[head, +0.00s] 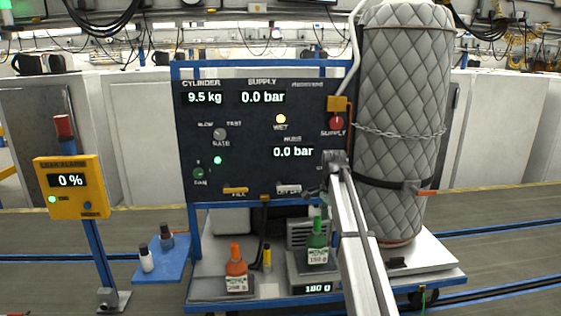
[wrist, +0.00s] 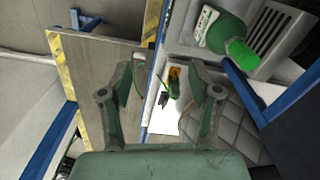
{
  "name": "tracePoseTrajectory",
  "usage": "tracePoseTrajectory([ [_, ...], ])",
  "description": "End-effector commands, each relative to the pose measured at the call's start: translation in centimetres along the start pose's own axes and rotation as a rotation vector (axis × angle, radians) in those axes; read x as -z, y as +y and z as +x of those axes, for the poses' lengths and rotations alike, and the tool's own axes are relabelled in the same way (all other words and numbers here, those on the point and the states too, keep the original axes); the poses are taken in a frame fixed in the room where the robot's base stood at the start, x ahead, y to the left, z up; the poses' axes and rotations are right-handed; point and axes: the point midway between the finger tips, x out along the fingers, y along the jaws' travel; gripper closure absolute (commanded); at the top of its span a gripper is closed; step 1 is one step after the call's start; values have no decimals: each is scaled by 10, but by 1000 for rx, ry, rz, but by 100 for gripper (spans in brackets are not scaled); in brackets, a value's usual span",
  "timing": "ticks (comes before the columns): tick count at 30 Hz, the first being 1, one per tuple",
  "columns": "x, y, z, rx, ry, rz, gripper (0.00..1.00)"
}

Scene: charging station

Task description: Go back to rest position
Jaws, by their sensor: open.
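My gripper (wrist: 168,84) shows in the wrist view with its two fingers spread wide apart and nothing held between them. In the head view my arm (head: 362,245) rises from the bottom edge in front of the cart, and its far end overlaps the lower right of the dark control panel (head: 235,150); the fingers cannot be made out there. The green bottle (head: 317,243) stands on the scale left of my arm. It also shows in the wrist view (wrist: 228,35), beyond and right of the fingers.
A quilted grey cylinder (head: 402,110), chained upright, stands close right of my arm. An orange bottle (head: 236,264) stands on the cart's left part. A yellow leak alarm box (head: 70,187) on a post and a blue side shelf (head: 160,268) with two small bottles are further left.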

Motion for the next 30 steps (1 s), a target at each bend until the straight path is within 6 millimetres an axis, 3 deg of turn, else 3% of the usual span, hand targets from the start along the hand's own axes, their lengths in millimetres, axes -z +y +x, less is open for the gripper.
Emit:
tracePoseTrajectory([
  [8, 2, -4, 4, 80, 42, -253, 38],
  [11, -1, 3, 24, 99, 59, -354, 38],
  [17, -10, 25, 97, 95, 68, -529, 38],
  [20, -16, 43, 144, 82, 65, -614, 38],
  [30, -54, 142, 326, 5, 5, -896, 38],
])
